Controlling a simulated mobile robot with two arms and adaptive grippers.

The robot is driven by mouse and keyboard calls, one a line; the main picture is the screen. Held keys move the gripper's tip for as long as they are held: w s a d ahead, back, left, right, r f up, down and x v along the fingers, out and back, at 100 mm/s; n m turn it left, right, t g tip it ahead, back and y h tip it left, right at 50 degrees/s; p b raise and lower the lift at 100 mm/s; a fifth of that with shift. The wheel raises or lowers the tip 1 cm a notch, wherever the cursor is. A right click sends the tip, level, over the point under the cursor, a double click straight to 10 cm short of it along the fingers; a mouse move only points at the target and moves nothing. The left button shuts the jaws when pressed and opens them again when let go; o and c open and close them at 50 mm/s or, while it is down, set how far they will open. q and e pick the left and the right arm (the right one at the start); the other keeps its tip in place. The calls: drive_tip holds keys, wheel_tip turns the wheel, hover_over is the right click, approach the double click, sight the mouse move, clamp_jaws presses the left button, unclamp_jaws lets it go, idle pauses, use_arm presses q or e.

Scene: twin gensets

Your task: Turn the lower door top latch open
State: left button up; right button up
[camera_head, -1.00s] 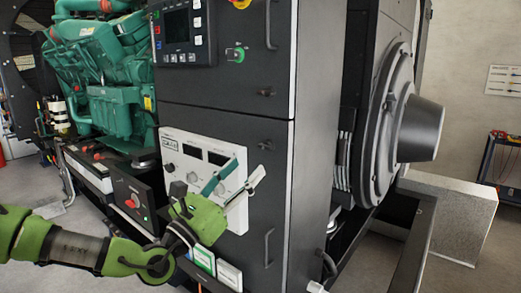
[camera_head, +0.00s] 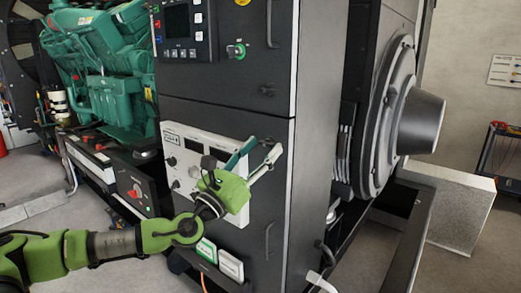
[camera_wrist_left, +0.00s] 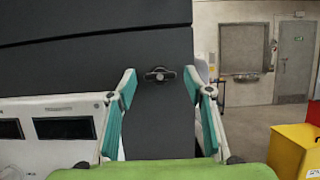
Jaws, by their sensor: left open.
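The lower door top latch (camera_wrist_left: 159,75) is a small dark handle on the dark cabinet front, lying about level in the left wrist view. My left gripper (camera_wrist_left: 158,82) is open, with one teal-padded finger on each side of the latch in that view. I see no finger touching it. In the head view my left gripper (camera_head: 263,148) reaches up to the top of the lower door (camera_head: 258,195), just below the seam. The latch is hard to make out there, near the fingertips.
A white meter panel (camera_head: 184,158) is beside the lower door, partly behind my gripper. The upper door latch (camera_head: 266,90) and the lower door's pull handle (camera_head: 269,240) are above and below. A green engine (camera_head: 100,65) stands left; a large round housing (camera_head: 390,120) stands right.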

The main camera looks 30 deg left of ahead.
use_arm(q)
drive_tip(key=c, duration=1.1)
